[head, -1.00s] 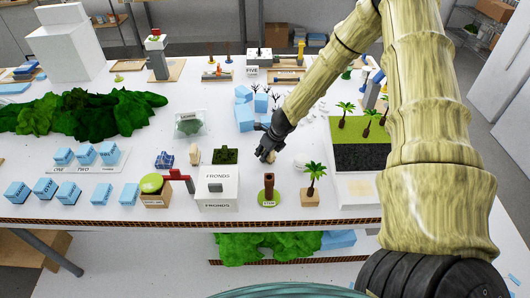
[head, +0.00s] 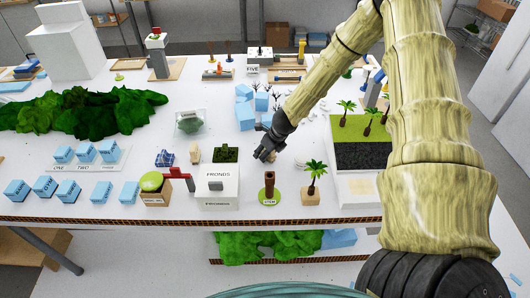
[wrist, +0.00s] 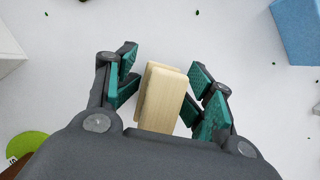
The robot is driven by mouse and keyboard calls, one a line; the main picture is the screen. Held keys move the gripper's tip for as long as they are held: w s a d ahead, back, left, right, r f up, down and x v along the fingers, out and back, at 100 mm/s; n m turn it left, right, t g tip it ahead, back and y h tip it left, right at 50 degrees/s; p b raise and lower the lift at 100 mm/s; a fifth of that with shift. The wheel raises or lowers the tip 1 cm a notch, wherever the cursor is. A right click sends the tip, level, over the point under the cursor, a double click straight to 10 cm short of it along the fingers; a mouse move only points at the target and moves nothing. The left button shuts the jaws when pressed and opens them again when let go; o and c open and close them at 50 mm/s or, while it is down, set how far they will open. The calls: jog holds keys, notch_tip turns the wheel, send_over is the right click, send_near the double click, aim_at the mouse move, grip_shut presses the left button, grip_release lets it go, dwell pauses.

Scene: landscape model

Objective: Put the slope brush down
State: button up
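A pale wooden block-like piece, which looks like the slope brush (wrist: 162,98), stands out between the fingers of my gripper (wrist: 163,72) in the wrist view. The green-padded fingers are spread on both sides of it, with gaps of white table showing between pads and wood. Its lower end is hidden by the gripper body, and no bristles show. In the head view my gripper (head: 267,151) is low over the white table, right of the dark green square block (head: 226,154) and behind the brown STEM post (head: 269,185).
A white box (head: 217,186) with a red-handled piece beside it stands at the front edge. A small palm on a wooden block (head: 313,187) is at front right. Blue blocks (head: 245,115) lie behind my gripper. The landscape board (head: 360,150) is to the right.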

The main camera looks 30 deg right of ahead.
aim_at(274, 158)
jog(key=shift+r+p, duration=0.35)
jog(key=shift+s+d+r, duration=0.15)
jog(key=shift+r, duration=0.35)
jog(key=v, duration=1.1)
jog(key=shift+b, duration=0.35)
jog(key=shift+r, duration=0.2)
